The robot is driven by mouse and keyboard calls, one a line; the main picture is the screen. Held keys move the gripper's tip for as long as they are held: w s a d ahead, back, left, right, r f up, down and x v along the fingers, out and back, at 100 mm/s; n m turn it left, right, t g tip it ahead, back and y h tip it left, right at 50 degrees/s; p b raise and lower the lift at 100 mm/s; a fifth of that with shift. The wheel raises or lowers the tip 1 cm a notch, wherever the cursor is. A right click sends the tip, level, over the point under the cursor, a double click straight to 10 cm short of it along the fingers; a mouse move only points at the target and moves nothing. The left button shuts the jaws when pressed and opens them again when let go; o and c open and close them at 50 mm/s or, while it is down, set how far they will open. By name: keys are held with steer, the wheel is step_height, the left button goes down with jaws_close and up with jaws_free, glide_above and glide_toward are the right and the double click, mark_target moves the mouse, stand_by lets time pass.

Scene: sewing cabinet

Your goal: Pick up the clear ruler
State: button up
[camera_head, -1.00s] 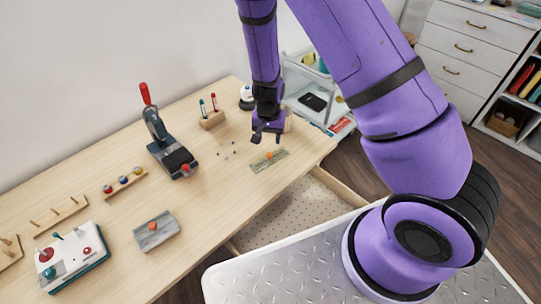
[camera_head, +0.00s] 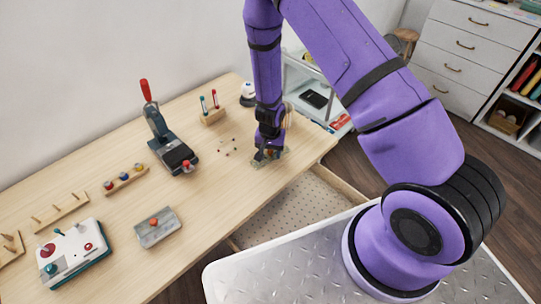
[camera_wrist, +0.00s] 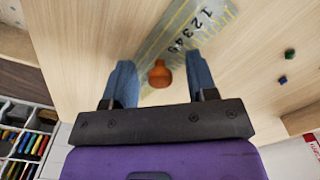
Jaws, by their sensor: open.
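The clear ruler (camera_wrist: 182,30) lies flat on the wooden table, see-through with a yellowish edge and black numbers. An orange knob (camera_wrist: 160,74) stands up from it. My gripper (camera_wrist: 161,82) is open, with its two blue-grey fingers on either side of the orange knob and apart from it. In the head view my gripper (camera_head: 268,157) is low over the ruler (camera_head: 257,161) and hides most of it and its knob.
Small beads (camera_head: 228,147) are scattered left of my gripper. A clamp-like tool with a red handle (camera_head: 164,135) and a pen stand (camera_head: 211,115) stand farther back. An open drawer (camera_head: 290,207) is below the front edge.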

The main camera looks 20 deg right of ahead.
jaws_close()
